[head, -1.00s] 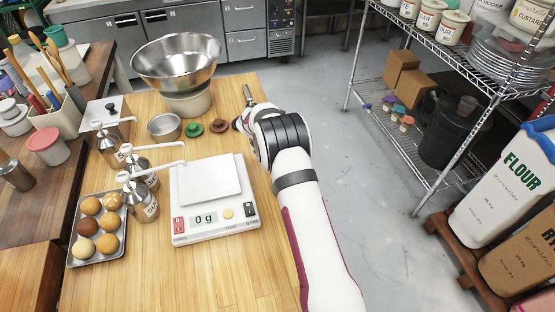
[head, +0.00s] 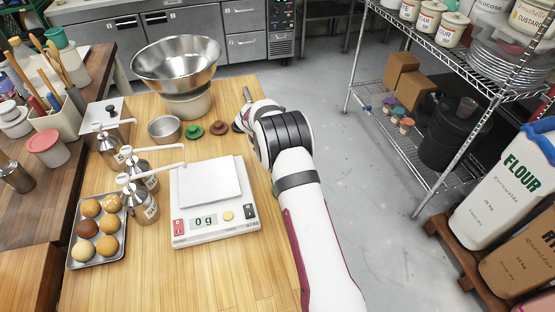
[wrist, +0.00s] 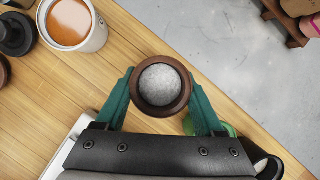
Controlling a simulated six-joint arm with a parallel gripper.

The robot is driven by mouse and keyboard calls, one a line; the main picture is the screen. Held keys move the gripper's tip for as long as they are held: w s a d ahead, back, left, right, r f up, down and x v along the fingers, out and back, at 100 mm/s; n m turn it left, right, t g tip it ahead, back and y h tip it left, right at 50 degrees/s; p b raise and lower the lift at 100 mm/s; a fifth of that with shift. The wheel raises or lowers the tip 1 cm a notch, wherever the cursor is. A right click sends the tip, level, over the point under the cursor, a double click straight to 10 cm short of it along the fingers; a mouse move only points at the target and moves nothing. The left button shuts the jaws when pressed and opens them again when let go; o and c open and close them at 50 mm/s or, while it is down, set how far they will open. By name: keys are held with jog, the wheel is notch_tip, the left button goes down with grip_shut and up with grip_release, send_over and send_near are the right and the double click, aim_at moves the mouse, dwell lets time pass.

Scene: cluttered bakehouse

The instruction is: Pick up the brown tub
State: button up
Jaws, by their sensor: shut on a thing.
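The brown tub (wrist: 137,87) shows in the wrist view as a round brown rim around a speckled grey top. It sits between the two teal fingers of my gripper (wrist: 160,90), which is shut on it. I cannot tell from this angle whether the tub is clear of the table.
A pot with orange contents (wrist: 70,20) stands upper left in the wrist view. The head view shows a scale (head: 215,230), pump bottles, a bun tray (head: 75,262), a steel bowl (head: 178,62), and small green (head: 194,131) and brown (head: 218,127) pieces on the worktop.

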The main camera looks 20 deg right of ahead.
jog(key=r, duration=0.2)
jog(key=d+r, duration=0.1)
jog(key=shift+s+r, duration=0.1)
jog(key=shift+s, duration=0.25)
jog(key=s+d+r, duration=0.6)
jog(key=d, duration=0.2)
jog(key=a+r+n+y, duration=0.2)
jog(key=a+n+y, duration=0.2)
jog(key=a+n, duration=0.6)
jog(key=a+r+n+y, duration=0.35)
jog(key=a+n, duration=0.25)
jog(key=n, duration=0.8)
jog(key=shift+m+y, duration=0.35)
jog(key=shift+m, duration=0.05)
jog(key=w+a+f, duration=0.1)
jog(key=a+f, duration=0.1)
jog(key=a, duration=0.1)
jog(key=w+a+f, duration=0.1)
jog(key=a+f, duration=0.2)
jog(key=a, duration=0.1)
jog(key=w+a+f, duration=0.2)
jog(key=a, duration=0.1)
jog(key=shift+w+a+f, duration=0.1)
jog(key=shift+a+f, duration=0.15)
jog(key=shift+a, duration=0.05)
jog(key=shift+a+f, duration=0.1)
jog(key=shift+f, duration=2)
